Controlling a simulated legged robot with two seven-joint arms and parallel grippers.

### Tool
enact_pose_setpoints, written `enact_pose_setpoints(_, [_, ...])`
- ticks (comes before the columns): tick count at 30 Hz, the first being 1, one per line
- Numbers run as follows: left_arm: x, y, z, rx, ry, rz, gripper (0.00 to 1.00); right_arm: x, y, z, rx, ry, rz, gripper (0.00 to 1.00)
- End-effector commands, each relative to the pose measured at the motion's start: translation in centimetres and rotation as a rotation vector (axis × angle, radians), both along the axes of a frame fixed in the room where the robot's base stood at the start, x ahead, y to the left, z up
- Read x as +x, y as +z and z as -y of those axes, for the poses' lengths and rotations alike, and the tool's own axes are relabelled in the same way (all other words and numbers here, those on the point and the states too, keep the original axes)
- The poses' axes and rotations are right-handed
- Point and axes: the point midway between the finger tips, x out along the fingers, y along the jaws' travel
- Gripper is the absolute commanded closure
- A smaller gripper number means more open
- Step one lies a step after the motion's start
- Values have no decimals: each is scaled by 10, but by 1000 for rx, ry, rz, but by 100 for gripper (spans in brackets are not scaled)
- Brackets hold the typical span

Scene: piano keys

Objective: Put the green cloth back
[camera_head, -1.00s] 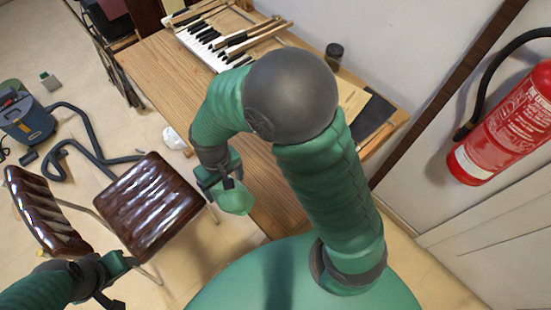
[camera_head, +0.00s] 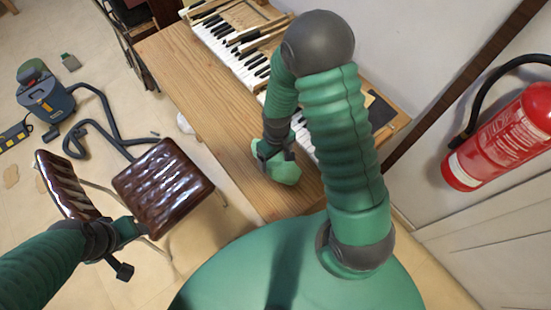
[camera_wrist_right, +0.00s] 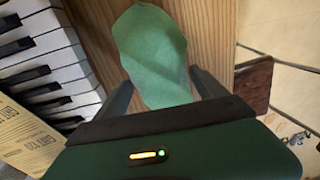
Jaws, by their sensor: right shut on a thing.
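The green cloth (camera_head: 283,172) is held by my right gripper (camera_head: 272,156) over the wooden front part of the piano desk (camera_head: 222,140). In the right wrist view the cloth (camera_wrist_right: 152,58) is bunched between the two dark fingers of my right gripper (camera_wrist_right: 160,92). The white and black keys (camera_wrist_right: 38,55) lie to the left there. I cannot tell whether the cloth touches the wood. My left gripper (camera_head: 118,250) is at the lower left, near the brown chair; its fingers are too unclear to tell open from shut.
A glossy brown chair (camera_head: 168,190) stands left of the desk. A blue vacuum (camera_head: 45,97) with a dark hose lies on the floor. A red fire extinguisher (camera_head: 500,140) hangs at the right wall. Bare wood is free left of the keys (camera_head: 232,45).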

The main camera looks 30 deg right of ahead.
Motion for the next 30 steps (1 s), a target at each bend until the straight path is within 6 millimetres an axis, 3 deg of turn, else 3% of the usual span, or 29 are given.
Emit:
enact_pose_setpoints(4, [0,1,0,0,1,0,45,-1,-21,-4,-2,2,-4,56])
enact_pose_setpoints(14, [0,-2,-1,0,1,0,45,0,-27,0,2,1,0,56])
enact_pose_setpoints(15, [0,-1,0,0,1,0,45,0,-27,1,3,1,0,15])
enact_pose_setpoints(18, [0,-1,0,0,1,0,45,0,-27,1,3,0,0,2])
enact_pose_setpoints(26, [0,0,0,0,1,0,45,0,-24,-2,0,0,0,0])
enact_pose_setpoints(30, [0,1,0,0,1,0,45,1,-7,-2,-2,0,4,0])
